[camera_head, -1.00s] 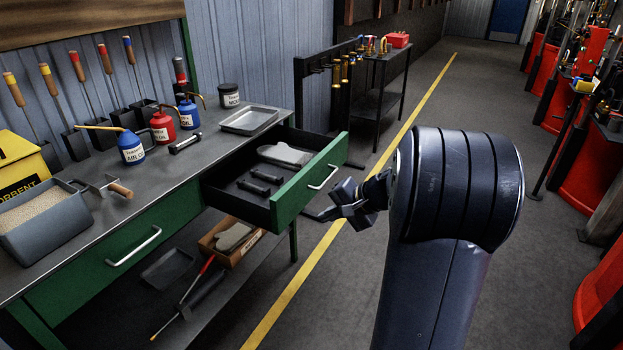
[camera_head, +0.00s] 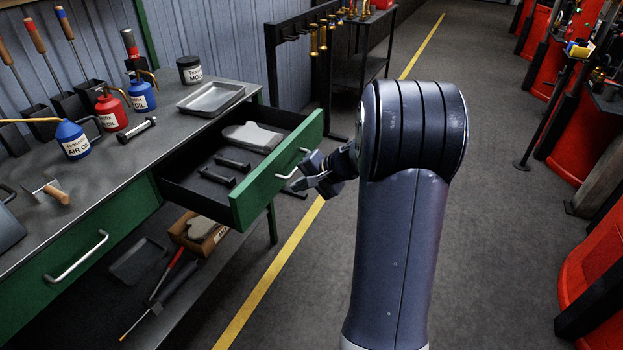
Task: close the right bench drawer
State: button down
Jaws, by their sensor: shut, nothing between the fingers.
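The right bench drawer (camera_head: 279,169) stands pulled out from the bench, with a green front and a pale bar handle (camera_head: 293,164). Inside it lie a grey glove-like pad (camera_head: 252,137) and two dark dumbbell-shaped pieces (camera_head: 225,171). My gripper (camera_head: 304,183) is shut and empty, right beside the outer face of the drawer front, near the handle. I cannot tell whether it touches the handle or front. My arm hides part of the floor behind it.
The bench top (camera_head: 95,170) holds a metal tray (camera_head: 211,98), oil cans and a trowel. The left drawer (camera_head: 75,255) is shut. A dark rack (camera_head: 300,60) stands beyond the bench. Clear floor with a yellow line (camera_head: 265,283) lies right of the drawer.

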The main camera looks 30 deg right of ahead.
aim_at(271, 188)
jog(key=shift+w+a+f+p, duration=0.1)
jog(key=shift+w+a+f, duration=0.2)
jog(key=shift+w+a, duration=0.4)
jog(key=shift+w+a+f+p, duration=0.1)
jog(key=shift+w+a+f, duration=0.25)
jog(key=shift+w+a, duration=0.35)
jog(key=shift+w+a+f+p, duration=0.1)
jog(key=shift+w+a+f, duration=0.3)
jog(key=shift+w, duration=0.55)
jog(key=shift+w+a+r, duration=0.1)
jog(key=shift+a, duration=0.05)
